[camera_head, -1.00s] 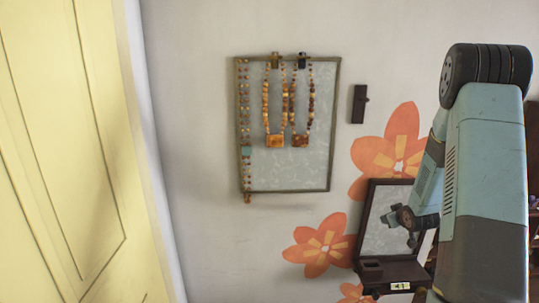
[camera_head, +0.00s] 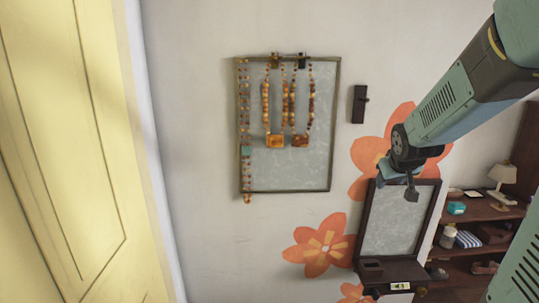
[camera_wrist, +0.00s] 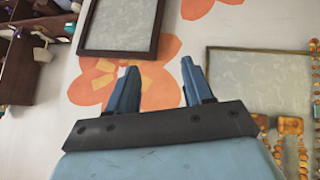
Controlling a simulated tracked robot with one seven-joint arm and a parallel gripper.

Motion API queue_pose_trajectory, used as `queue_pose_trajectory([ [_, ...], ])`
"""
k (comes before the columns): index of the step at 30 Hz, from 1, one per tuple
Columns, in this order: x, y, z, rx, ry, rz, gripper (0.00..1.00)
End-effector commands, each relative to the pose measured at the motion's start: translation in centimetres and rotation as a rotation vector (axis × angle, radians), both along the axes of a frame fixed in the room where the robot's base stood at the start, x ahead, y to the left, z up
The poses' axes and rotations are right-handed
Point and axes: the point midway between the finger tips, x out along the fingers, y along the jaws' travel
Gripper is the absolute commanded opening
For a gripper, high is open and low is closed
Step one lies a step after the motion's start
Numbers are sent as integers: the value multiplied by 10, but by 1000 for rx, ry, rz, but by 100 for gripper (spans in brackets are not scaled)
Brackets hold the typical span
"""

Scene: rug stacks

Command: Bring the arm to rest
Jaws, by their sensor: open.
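My gripper (camera_head: 403,180) is in front of the wall in the head view, just above the small dark-framed mirror. My arm reaches it from the upper right. In the wrist view my gripper (camera_wrist: 157,82) shows two blue fingers, spread apart with nothing between them. The orange wall flower (camera_wrist: 120,85) shows behind the fingers.
A framed board with hanging necklaces (camera_head: 285,170) is on the wall, left of my gripper. The framed mirror (camera_head: 400,215) is below it. A wooden shelf (camera_head: 490,210) with a lamp (camera_head: 500,180) stands at right. A yellow door (camera_head: 70,150) is at far left.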

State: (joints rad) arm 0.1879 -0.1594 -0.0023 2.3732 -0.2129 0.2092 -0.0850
Motion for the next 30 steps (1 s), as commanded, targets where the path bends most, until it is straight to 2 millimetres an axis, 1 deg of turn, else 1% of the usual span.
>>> queue_pose_trajectory([
  [1, -14, 8, 10, 10, 4, -4, 51],
  [3, -32, 17, 20, 26, 20, -12, 51],
  [5, -48, 26, 27, 41, 33, -19, 51],
  [9, -87, 44, 42, 78, 65, -31, 51],
  [11, -105, 51, 47, 95, 80, -34, 51],
  [15, -147, 68, 56, 135, 115, -38, 51],
  [21, -202, 88, 62, 188, 166, -33, 51],
  [25, -225, 96, 63, 212, 189, -29, 51],
  [27, -232, 98, 63, 218, 197, -29, 51],
  [30, -237, 99, 62, 223, 203, -28, 51],
])
